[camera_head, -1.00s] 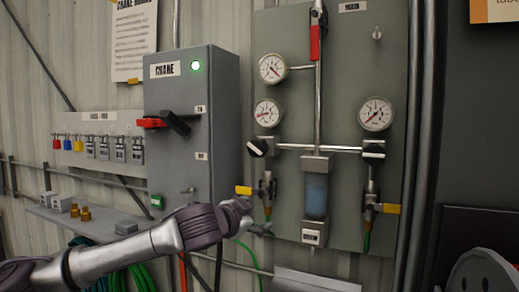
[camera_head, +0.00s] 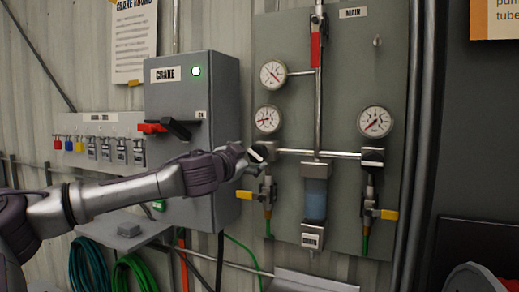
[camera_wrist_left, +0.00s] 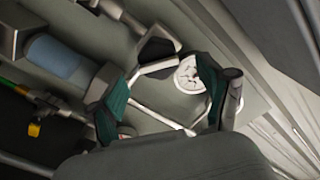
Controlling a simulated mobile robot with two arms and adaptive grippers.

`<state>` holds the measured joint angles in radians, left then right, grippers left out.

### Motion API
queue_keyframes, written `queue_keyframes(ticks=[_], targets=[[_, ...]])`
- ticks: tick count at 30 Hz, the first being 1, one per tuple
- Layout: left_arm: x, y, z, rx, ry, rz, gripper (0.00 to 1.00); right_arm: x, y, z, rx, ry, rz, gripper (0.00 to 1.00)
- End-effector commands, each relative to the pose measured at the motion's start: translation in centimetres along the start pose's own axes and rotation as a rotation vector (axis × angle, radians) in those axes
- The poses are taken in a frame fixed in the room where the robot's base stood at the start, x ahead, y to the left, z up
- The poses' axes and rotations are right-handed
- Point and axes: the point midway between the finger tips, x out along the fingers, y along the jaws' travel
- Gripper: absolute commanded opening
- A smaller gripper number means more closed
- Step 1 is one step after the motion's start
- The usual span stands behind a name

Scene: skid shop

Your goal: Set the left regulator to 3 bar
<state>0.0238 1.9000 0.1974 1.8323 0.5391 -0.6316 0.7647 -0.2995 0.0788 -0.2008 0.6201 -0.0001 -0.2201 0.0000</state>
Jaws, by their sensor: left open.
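The left regulator (camera_head: 258,153) has a black knob with a white mark, at the left end of the horizontal pipe. Its round white gauge (camera_head: 267,119) sits just above, with the needle too small to read surely. My left gripper (camera_head: 240,158) is at the left side of the knob, close to it; I cannot tell whether they touch. In the left wrist view its green-padded fingers (camera_wrist_left: 163,100) are apart with no object held. A dark block and a white gauge (camera_wrist_left: 188,75) show beyond them; I cannot tell which regulator that is. My right gripper is not in view.
The right regulator (camera_head: 372,157) and its gauge (camera_head: 375,121) are on the same panel. A blue filter bowl (camera_head: 315,198) and a yellow-handled valve (camera_head: 246,194) are below and near. The grey crane box (camera_head: 190,95) with its red-black switch stands behind my left arm.

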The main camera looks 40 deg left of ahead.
Motion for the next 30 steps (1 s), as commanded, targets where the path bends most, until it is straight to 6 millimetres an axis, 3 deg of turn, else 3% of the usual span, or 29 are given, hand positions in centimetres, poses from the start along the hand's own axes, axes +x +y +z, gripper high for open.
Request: queue_keyframes(ticks=[15, 29, 30], targets=[[6.4, 0.0, 0.0, 0.003, -0.002, 0.001, 0.79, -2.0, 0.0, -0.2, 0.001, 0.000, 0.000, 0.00], [7.2, 0.1, 0.0, 0.000, 0.000, 0.002, 0.79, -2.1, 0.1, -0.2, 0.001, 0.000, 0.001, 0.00], [7.2, 0.1, 0.0, 0.000, 0.000, 0.002, 0.72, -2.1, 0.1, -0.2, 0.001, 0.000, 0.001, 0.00]])
